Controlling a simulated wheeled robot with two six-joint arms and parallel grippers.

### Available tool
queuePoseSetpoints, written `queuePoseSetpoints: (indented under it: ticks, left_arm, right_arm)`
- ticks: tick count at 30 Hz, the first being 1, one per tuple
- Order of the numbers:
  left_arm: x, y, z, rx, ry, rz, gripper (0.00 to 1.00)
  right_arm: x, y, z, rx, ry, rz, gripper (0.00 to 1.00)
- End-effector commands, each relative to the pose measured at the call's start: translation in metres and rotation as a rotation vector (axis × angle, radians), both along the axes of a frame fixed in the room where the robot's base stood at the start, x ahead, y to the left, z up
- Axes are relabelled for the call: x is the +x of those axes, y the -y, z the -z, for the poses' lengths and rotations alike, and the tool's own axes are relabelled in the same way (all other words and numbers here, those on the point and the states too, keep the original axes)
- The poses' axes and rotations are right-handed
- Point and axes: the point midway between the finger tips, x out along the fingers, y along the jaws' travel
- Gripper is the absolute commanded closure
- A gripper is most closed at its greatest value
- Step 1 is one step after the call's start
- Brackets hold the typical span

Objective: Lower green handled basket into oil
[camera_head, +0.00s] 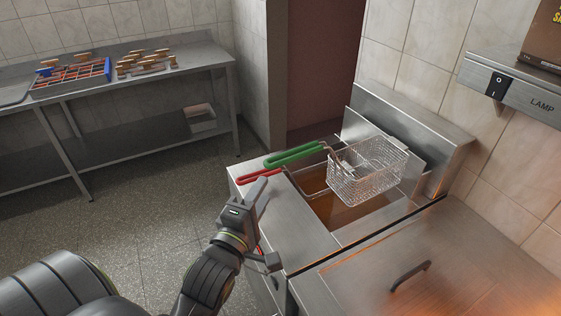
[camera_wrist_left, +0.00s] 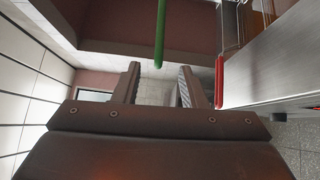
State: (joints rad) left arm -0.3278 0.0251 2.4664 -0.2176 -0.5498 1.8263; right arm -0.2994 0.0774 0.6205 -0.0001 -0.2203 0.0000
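The green handled basket (camera_head: 368,172) is an empty-looking wire mesh basket, raised above the fryer's oil (camera_head: 340,212) at the back of the vat. Its green handle (camera_head: 297,154) points left over the fryer's edge; the handle also shows in the left wrist view (camera_wrist_left: 160,35). My left gripper (camera_head: 272,222) is open and empty, close to the fryer's left side and nearer than the handle. In the wrist view its fingers (camera_wrist_left: 160,80) are apart, with the green handle's end ahead and above the gap, not touching. My right gripper is not in view.
A red handle (camera_head: 260,177) lies beside and below the green one; it shows right of the fingers in the wrist view (camera_wrist_left: 219,82). A steel lid or top with a dark handle (camera_head: 410,275) is at front right. A steel table (camera_head: 100,100) stands at the back left.

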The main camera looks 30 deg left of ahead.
Motion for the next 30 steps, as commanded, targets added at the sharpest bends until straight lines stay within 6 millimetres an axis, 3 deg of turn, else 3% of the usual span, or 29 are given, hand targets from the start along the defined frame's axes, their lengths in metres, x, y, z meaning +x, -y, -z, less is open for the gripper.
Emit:
queuePoseSetpoints:
  ticks: [15,21,30]
  left_arm:
    - [0.095,-0.018,-0.008,0.003,0.000,0.000,0.62]
    - [0.115,-0.022,-0.006,0.002,-0.001,-0.001,0.62]
    - [0.121,-0.023,-0.005,0.001,-0.001,-0.001,0.62]
  right_arm:
    - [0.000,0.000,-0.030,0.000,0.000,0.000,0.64]
    - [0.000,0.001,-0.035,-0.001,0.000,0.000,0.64]
    - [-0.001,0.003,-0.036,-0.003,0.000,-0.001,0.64]
